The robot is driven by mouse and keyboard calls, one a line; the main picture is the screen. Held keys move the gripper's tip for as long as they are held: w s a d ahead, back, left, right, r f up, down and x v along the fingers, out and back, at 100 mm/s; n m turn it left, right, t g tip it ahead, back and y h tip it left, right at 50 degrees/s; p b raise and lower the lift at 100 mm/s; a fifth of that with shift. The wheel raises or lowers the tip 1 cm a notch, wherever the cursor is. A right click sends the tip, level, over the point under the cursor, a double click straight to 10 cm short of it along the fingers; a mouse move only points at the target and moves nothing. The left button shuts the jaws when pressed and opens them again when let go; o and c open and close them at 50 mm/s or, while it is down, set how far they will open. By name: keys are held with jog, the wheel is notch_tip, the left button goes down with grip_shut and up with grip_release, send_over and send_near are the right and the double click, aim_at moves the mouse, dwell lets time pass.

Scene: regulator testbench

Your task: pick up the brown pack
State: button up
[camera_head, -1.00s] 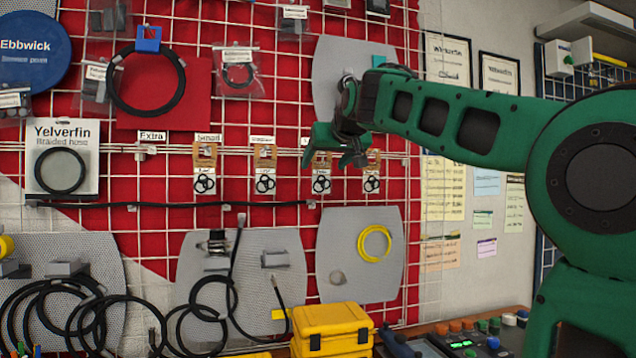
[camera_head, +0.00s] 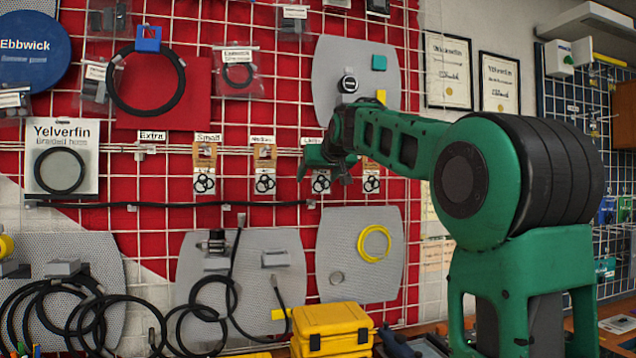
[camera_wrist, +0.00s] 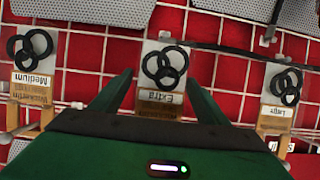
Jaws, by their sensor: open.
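Several brown-topped packs with black rings hang in a row on the red grid wall. In the head view they are a far-left pack (camera_head: 204,168), a second pack (camera_head: 265,170), a third pack (camera_head: 321,184) partly behind my gripper (camera_head: 325,172), and a right pack (camera_head: 371,182). In the wrist view, upside down, a pack marked Extra (camera_wrist: 163,72) lies between the fingers of my open gripper (camera_wrist: 158,88). A pack marked Medium (camera_wrist: 33,70) is to the left and one marked Large (camera_wrist: 283,95) to the right. I cannot tell contact.
A black hose (camera_head: 165,205) runs along the wall below the packs. Grey panels (camera_head: 335,225) with a yellow ring stand lower down. A yellow case (camera_head: 331,328) sits on the bench below. Metal rail prongs hold the packs.

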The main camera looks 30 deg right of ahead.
jog(key=c, duration=1.1)
jog(key=shift+r, duration=0.15)
jog(key=s+a, duration=0.1)
jog(key=s, duration=0.4)
jog(key=s+a+r, duration=0.1)
jog(key=s+a, duration=0.1)
jog(key=s, duration=0.4)
jog(key=s+a, duration=0.2)
jog(key=s, duration=0.4)
jog(key=shift+s+r, duration=0.15)
jog(key=shift+s, duration=0.05)
